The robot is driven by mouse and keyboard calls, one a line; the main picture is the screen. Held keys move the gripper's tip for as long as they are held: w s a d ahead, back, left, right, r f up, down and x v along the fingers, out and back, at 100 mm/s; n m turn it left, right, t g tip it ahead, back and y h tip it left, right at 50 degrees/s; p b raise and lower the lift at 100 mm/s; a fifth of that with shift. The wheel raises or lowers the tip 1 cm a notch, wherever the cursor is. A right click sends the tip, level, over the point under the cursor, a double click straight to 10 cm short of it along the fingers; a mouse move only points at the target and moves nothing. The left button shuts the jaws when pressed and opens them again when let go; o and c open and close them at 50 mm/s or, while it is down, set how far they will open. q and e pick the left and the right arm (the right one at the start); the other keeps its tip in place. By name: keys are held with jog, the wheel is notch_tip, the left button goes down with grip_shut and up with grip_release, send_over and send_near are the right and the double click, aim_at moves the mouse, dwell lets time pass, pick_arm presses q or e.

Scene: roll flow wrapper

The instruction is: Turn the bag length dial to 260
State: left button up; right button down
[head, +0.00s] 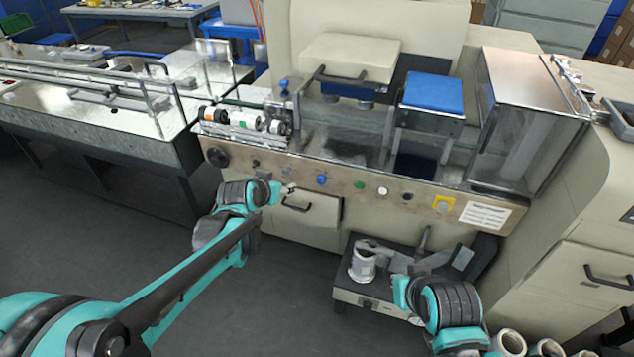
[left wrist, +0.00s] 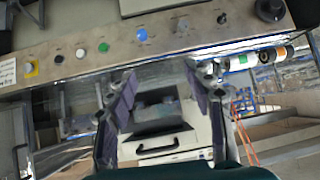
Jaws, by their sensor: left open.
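The steel control panel (head: 300,173) of the wrapper carries a large black dial (head: 217,157) at its left end. A smaller dark knob (head: 255,163) sits to its right. I cannot read any label or scale, so I cannot tell which is the bag length dial. In the left wrist view the large black dial (left wrist: 270,10) is at the top right and the small black knob (left wrist: 222,18) left of it. My left gripper (head: 289,188) is open and empty in front of the panel; its spread fingers (left wrist: 162,92) show in the wrist view. My right gripper's fingers are not clear.
Blue (head: 321,180), green (head: 359,185) and white (head: 383,190) buttons and a yellow switch (head: 443,205) line the panel. A drawer handle (head: 296,208) lies below. A white roll (head: 362,265) stands on a low platform (head: 352,294) near my right arm. Dark floor is open on the left.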

aim_at(320, 181)
pick_arm(q)
jog(key=w+d+f+t, duration=0.1)
jog(key=w+d+f, duration=0.2)
jog(key=w+f, duration=0.4)
jog(key=w+d+f+m+h, duration=0.1)
jog(key=w+d+f, duration=0.3)
jog(key=w+f, duration=0.3)
jog(key=w+d+f+m+t+h+b, duration=0.1)
jog(key=w+d+f, duration=0.3)
jog(key=w+f, duration=0.4)
jog(key=shift+w+d+t, duration=0.15)
jog(key=shift+w+t, duration=0.1)
jog(key=shift+t, duration=0.05)
jog(key=shift+w+d+f, duration=0.15)
jog(key=shift+w+d, duration=0.05)
jog(key=shift+w, duration=0.45)
pick_arm(e)
jog(key=shift+s+d+f, duration=0.25)
jog(key=shift+d+f, duration=0.1)
jog(key=shift+f, duration=0.35)
pick_arm(q)
jog(key=c, duration=1.2)
